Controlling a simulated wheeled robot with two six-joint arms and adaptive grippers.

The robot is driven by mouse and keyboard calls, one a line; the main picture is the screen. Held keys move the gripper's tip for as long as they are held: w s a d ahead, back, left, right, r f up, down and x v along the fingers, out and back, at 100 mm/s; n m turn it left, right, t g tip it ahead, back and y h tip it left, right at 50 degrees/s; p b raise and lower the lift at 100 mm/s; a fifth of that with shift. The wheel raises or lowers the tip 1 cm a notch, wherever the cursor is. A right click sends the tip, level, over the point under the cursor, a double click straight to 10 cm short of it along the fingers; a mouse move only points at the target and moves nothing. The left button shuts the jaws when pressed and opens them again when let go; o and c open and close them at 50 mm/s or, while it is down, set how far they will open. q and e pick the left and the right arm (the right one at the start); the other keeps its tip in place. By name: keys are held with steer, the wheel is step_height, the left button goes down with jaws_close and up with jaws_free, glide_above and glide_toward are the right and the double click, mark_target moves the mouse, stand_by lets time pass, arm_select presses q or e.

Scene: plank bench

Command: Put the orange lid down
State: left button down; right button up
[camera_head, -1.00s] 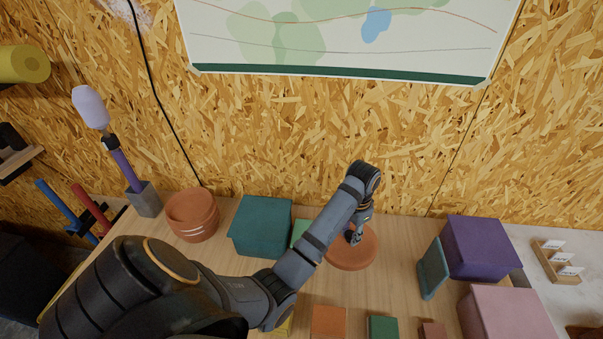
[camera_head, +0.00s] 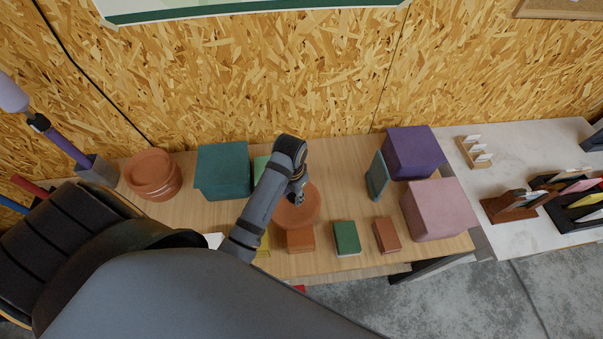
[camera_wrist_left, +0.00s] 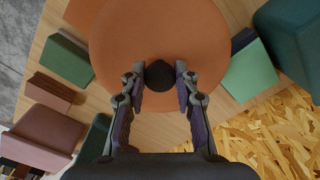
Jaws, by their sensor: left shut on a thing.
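The orange lid (camera_head: 306,213) is a wide round disc with a dark knob. It is over the middle of the wooden bench, between the teal box and the upright teal panel. In the left wrist view the lid (camera_wrist_left: 160,30) fills the top middle, and its black knob (camera_wrist_left: 162,75) sits between my fingertips. My left gripper (camera_wrist_left: 160,80) is shut on the knob; in the head view the gripper (camera_head: 297,194) is above the lid. I cannot tell whether the lid touches the bench. My right gripper is not in view.
An orange block (camera_head: 300,240) is close in front of the lid. A green book (camera_head: 346,238) and brown block (camera_head: 386,235) lie right of it. A teal box (camera_head: 223,172), terracotta pot (camera_head: 152,177), teal panel (camera_head: 377,177), purple box (camera_head: 413,152) and pink box (camera_head: 439,209) stand around.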

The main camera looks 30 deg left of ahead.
mark_target(308, 185)
arm_select(q)
steer(key=w, duration=0.1)
steer(key=w+f, duration=0.1)
steer(key=w, duration=0.3)
steer(key=shift+d+f+p, duration=0.2)
steer(key=shift+f+p, duration=0.2)
steer(key=w+f, duration=0.1)
steer(key=f, duration=0.1)
steer(key=w+f, duration=0.3)
steer(key=shift+w+d+f, duration=0.1)
steer(key=shift+d+f, duration=0.05)
steer(key=shift+f, duration=0.15)
steer(key=shift+w+f, duration=0.15)
steer(key=shift+f, duration=0.8)
steer(key=shift+w+f, duration=0.1)
steer(key=shift+f, duration=0.8)
steer(key=shift+f, duration=0.1)
steer(key=c, duration=1)
jaws_free()
